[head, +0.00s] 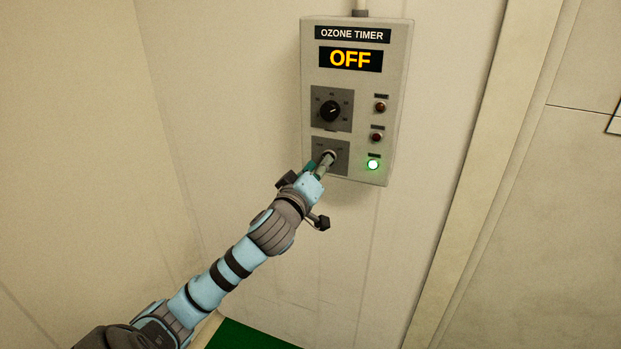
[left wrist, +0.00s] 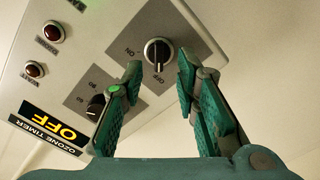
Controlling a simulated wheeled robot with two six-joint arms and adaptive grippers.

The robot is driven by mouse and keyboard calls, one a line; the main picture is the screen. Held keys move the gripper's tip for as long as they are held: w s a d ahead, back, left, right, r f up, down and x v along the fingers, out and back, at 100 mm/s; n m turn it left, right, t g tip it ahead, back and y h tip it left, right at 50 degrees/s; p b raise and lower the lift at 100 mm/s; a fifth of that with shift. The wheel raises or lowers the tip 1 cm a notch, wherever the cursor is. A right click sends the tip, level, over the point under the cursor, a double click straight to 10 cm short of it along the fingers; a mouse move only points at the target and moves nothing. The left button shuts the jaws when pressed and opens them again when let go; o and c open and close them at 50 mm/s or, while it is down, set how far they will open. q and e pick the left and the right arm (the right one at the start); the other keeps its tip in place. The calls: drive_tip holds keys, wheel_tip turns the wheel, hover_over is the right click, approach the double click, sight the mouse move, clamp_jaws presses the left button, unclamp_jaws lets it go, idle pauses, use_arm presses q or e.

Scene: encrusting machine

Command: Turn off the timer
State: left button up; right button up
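The ozone timer (head: 397,60) is a grey box on the wall, and its display (head: 351,59) reads OFF. Its lower rotary switch is mostly hidden behind my left gripper in the head view. In the left wrist view the switch knob (left wrist: 158,50) is black with a light rim, beside ON and OFF labels, and its white mark seems to point to the OFF side. My left gripper (head: 325,160) is at the lower switch plate. In the left wrist view its green fingers (left wrist: 160,72) are apart on either side of the knob, with no visible contact. My right gripper is not in view.
An upper dial (head: 330,111) sits above the switch. Two dark red lamps (head: 380,106) and a lit green lamp (head: 373,164) line the box's right side. A wall corner is at left, a vertical trim (head: 470,190) at right. Green floor (head: 245,337) shows below.

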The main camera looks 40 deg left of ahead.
use_arm(q)
drive_tip(key=v, duration=0.8)
drive_tip(key=shift+s+d, duration=0.15)
drive_tip(key=shift+s, duration=0.2)
